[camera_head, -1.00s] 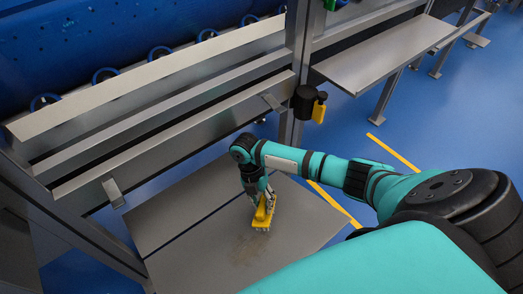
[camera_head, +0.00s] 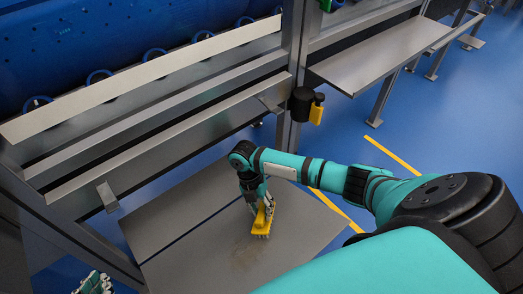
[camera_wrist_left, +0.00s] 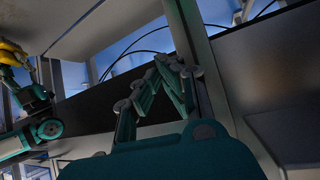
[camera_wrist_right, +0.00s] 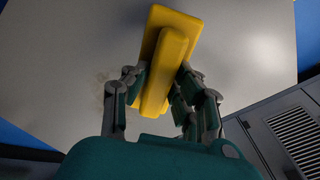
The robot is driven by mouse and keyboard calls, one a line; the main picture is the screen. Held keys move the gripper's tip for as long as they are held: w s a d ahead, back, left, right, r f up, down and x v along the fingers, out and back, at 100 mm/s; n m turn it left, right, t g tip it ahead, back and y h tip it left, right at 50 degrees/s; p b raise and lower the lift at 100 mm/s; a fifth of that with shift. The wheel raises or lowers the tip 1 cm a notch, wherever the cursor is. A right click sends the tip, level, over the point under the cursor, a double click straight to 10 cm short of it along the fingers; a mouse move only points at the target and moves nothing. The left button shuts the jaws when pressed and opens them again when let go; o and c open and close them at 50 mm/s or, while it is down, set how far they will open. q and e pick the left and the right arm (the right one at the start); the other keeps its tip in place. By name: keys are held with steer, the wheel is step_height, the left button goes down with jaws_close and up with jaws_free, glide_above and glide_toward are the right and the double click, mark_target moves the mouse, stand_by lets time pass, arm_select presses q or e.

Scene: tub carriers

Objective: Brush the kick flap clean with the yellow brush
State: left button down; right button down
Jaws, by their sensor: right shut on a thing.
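The kick flap (camera_head: 172,222) is a grey metal panel low in front of the frame, with a dark seam across it. A faint brown smudge (camera_head: 245,254) lies on it, below and left of the brush; it also shows in the right wrist view (camera_wrist_right: 103,88). My right gripper (camera_head: 262,197) is shut on the handle of the yellow brush (camera_head: 260,222). The brush is bristles-down at the flap; exact contact is hard to tell. In the right wrist view the brush (camera_wrist_right: 165,55) sits between the fingers. My left gripper (camera_wrist_left: 160,70) looks shut and empty, its fingertips close together.
A black holder (camera_head: 302,103) with a yellow item (camera_head: 316,113) hangs on the upright post. Metal rails and a blue drum (camera_head: 120,45) stand behind the flap. A metal shelf (camera_head: 385,65) is at upper right. Blue floor with yellow lines is open at right.

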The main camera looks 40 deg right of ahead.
arm_select(q)
steer(key=shift+w+r, duration=0.1)
arm_select(e)
steer(key=shift+s+f, duration=0.1)
steer(key=shift+f, duration=0.05)
arm_select(q)
steer(key=shift+w+d+r+t, duration=0.1)
steer(key=shift+w+r+t, duration=0.1)
steer(key=shift+t, duration=0.1)
arm_select(e)
steer(key=shift+f, duration=0.2)
arm_select(q)
steer(key=shift+w+d+r+t, duration=0.25)
steer(key=shift+w+r+t, duration=0.15)
steer(key=shift+r, duration=0.05)
arm_select(e)
steer(key=shift+s+f, duration=0.25)
steer(key=shift+f, duration=0.2)
arm_select(q)
steer(key=shift+w+r, duration=0.15)
steer(key=shift+r, duration=0.05)
arm_select(e)
steer(key=shift+f, duration=0.1)
